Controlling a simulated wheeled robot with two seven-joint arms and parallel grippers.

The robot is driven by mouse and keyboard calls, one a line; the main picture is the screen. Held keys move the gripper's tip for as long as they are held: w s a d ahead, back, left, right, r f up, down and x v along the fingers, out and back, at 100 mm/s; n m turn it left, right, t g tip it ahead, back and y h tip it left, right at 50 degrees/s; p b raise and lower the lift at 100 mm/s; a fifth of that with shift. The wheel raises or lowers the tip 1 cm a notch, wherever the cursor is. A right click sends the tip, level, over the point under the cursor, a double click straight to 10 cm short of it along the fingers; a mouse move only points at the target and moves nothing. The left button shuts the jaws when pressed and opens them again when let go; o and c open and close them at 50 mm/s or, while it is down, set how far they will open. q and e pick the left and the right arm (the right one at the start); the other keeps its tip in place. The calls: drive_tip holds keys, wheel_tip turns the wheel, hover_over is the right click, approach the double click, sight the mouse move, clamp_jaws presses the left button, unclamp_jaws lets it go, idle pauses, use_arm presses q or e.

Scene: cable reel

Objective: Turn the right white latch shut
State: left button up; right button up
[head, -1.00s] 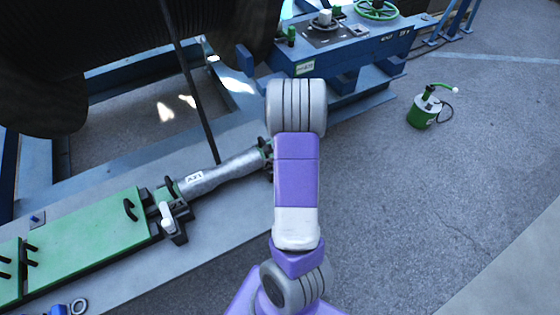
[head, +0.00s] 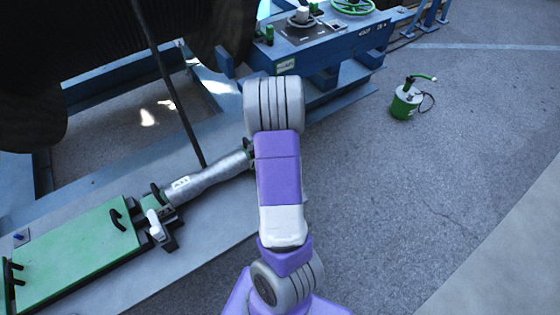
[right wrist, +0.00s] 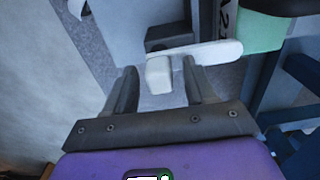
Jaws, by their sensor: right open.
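The right white latch (right wrist: 160,74) shows in the right wrist view as a white block with a flat bar reaching right. My right gripper (right wrist: 160,90) is open, one finger on each side of the white block. I cannot tell whether either finger touches it. In the head view my purple right arm hides this gripper and the right latch. Another white latch (head: 155,224) sits at the left end of the grey pipe (head: 208,174), beside a green plate. My left gripper is not in view.
The green plate (head: 75,255) lies on the long grey-blue frame. A dark rod (head: 165,80) slants down to the pipe. A blue bench (head: 320,55) stands behind my arm. A green and white pump can (head: 405,103) stands on open floor at right.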

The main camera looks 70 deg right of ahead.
wheel_tip(320, 180, up, 8)
drive_tip(key=p, duration=0.2)
drive_tip(key=shift+f+p, duration=0.2)
drive_tip(key=shift+p, duration=0.1)
idle(0.4)
